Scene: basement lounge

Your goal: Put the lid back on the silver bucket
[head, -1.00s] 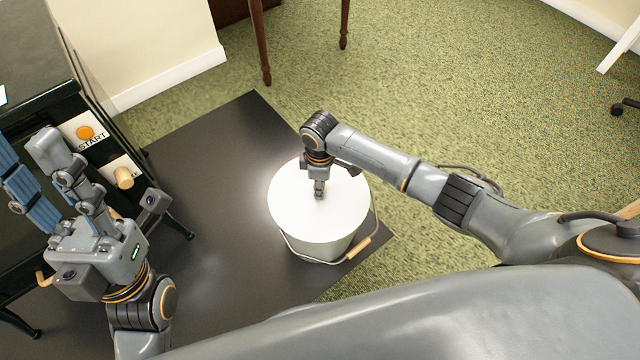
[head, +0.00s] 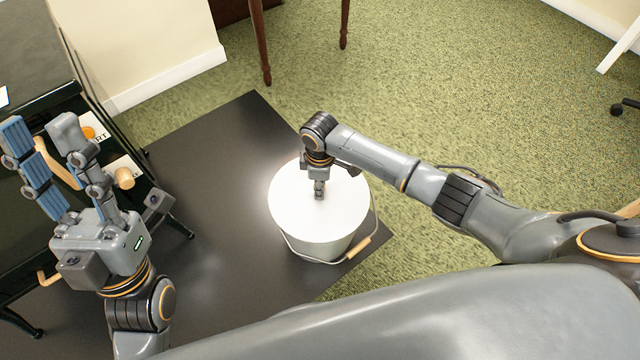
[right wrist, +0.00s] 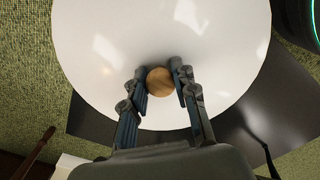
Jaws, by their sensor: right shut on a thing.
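The silver bucket (head: 318,246) stands upright on the black mat, its wire handle with a wooden grip hanging at the front right. The round white lid (head: 345,195) lies over the bucket's top and looks level; whether it is fully seated I cannot tell. My right gripper (head: 319,190) points down at the lid's middle. In the right wrist view its fingers (right wrist: 163,84) are shut on the lid's round wooden knob (right wrist: 159,81). My left gripper (head: 45,150) is open and empty, fingers up, in front of the dark cabinet at the left.
The dark cabinet (head: 40,50) at the left has wooden knobs and a START label. The black mat (head: 220,150) lies on green carpet (head: 420,80). Wooden table legs (head: 262,45) stand at the back. The carpet to the right is mostly clear.

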